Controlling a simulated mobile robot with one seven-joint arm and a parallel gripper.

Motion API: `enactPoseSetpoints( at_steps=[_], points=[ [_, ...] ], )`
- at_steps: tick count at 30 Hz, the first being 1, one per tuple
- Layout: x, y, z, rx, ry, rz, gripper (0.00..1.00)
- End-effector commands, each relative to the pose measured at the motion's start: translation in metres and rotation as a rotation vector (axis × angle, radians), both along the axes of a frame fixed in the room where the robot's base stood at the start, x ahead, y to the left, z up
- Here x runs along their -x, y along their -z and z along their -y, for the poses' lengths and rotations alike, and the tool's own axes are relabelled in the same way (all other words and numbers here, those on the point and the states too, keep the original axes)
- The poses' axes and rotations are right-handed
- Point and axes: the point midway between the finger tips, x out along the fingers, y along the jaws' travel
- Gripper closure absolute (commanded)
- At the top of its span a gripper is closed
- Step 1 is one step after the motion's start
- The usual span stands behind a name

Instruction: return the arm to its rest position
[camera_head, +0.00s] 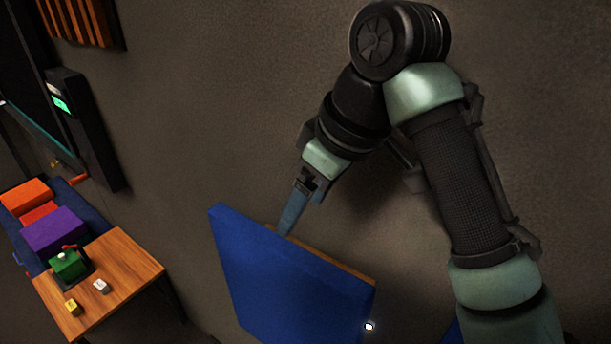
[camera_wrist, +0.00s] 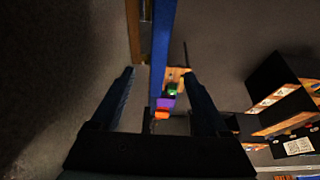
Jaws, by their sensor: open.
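My arm is bent in the head view, its elbow at the top and its forearm sloping down to the left. My gripper (camera_head: 285,230) points down at the top edge of a tall blue panel (camera_head: 285,285). In the wrist view my gripper (camera_wrist: 158,76) is open, with two dark fingers wide apart. The blue panel's edge (camera_wrist: 162,45) shows as a strip between the fingers, with gaps on both sides. Nothing is gripped. I cannot tell how far the fingertips reach past the panel's edge.
At left, a wooden table (camera_head: 130,265) bears a green box (camera_head: 69,265) with a red part and two small blocks. Purple (camera_head: 55,231) and orange (camera_head: 26,196) blocks lie beyond. A dark wall device (camera_head: 85,125) has a green screen. A grey wall stands behind my arm.

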Motion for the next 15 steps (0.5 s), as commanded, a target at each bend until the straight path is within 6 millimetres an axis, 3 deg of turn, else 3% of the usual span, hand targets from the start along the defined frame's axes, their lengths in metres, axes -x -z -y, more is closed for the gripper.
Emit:
enactPoseSetpoints(
  at_steps=[4,8,11,12,15],
  points=[
    [-0.004,-0.001,-0.007,-0.015,0.002,0.03,0.21],
    [-0.03,-0.019,-0.052,-0.128,0.041,0.251,0.21],
    [-0.05,-0.059,-0.091,-0.294,0.116,0.53,0.21],
    [-0.054,-0.081,-0.101,-0.375,0.156,0.648,0.21],
    [-0.047,-0.139,-0.105,-0.567,0.27,0.94,0.21]
  ],
)
